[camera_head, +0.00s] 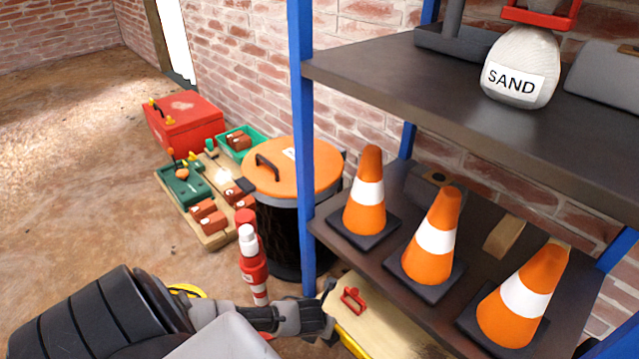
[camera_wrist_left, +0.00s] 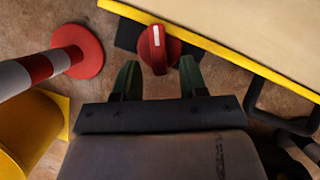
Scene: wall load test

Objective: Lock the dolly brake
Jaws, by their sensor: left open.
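The dolly (camera_head: 385,325) is a pale wooden deck with a yellow edge, low beneath the shelf. Its deck also shows at the top of the left wrist view (camera_wrist_left: 250,28). A red knob (camera_wrist_left: 155,42) with a white mark sits on a black mount at the yellow edge; I take it as the brake. In the head view my left gripper (camera_head: 328,308) is beside the deck's near left corner. In the wrist view its open fingers (camera_wrist_left: 158,66) lie on either side of the knob's lower part, with no clear contact. My right gripper is out of view.
A blue shelf post (camera_head: 302,150) rises close by; orange cones (camera_head: 430,245) fill the lower shelf. A red-and-white post (camera_head: 250,262) and a yellow object (camera_wrist_left: 30,130) stand near the gripper. A lidded bin (camera_head: 295,170) is behind.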

